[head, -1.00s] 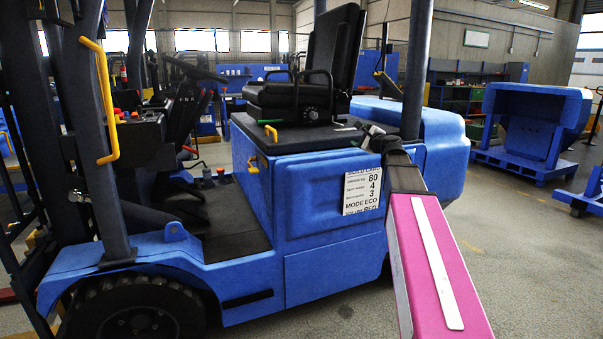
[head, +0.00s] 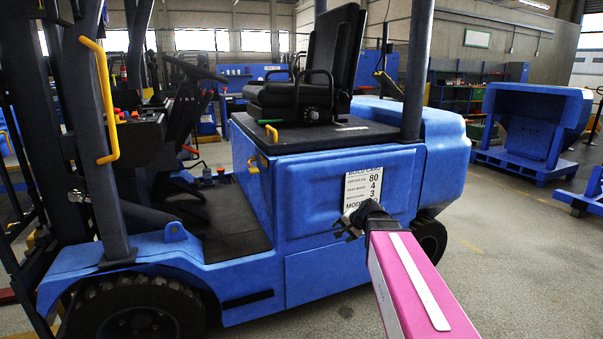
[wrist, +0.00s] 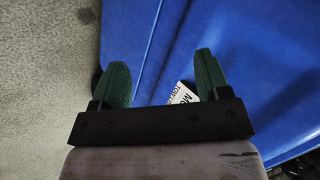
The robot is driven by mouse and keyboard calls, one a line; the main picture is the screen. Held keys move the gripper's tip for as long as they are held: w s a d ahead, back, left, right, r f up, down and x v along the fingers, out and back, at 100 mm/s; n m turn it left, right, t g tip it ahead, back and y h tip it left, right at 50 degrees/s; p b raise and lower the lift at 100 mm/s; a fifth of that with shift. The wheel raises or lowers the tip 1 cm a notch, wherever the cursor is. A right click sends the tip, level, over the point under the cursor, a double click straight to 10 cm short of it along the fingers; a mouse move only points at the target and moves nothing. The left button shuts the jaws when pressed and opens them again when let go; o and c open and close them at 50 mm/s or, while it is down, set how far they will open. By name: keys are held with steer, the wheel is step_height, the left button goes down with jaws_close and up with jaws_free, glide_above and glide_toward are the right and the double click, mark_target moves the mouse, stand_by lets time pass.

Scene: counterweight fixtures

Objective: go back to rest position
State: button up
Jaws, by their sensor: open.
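My gripper (head: 350,224) is at the end of my pink arm (head: 415,285), in front of the blue side panel of a forklift (head: 340,255) in the head view. It overlaps the lower part of a white build card (head: 362,190) on that panel. In the wrist view my gripper (wrist: 163,85) shows two green fingers spread wide apart with nothing between them. The blue panel (wrist: 260,60) lies beyond them, and a corner of the white card (wrist: 183,94) shows near the right finger.
The forklift has a black seat (head: 300,90), a yellow grab handle (head: 105,100) and a front wheel (head: 140,312). A blue counterweight-shaped body on a stand (head: 530,130) is at the back right. Bare grey floor (head: 500,250) lies to the right.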

steer(key=s+d+f+n+g+h, duration=0.3)
steer(key=s+f+n+g+h, duration=0.2)
steer(key=s+f, duration=1)
steer(key=s+n+g, duration=0.1)
steer(key=s, duration=0.2)
steer(key=shift+n, duration=0.4)
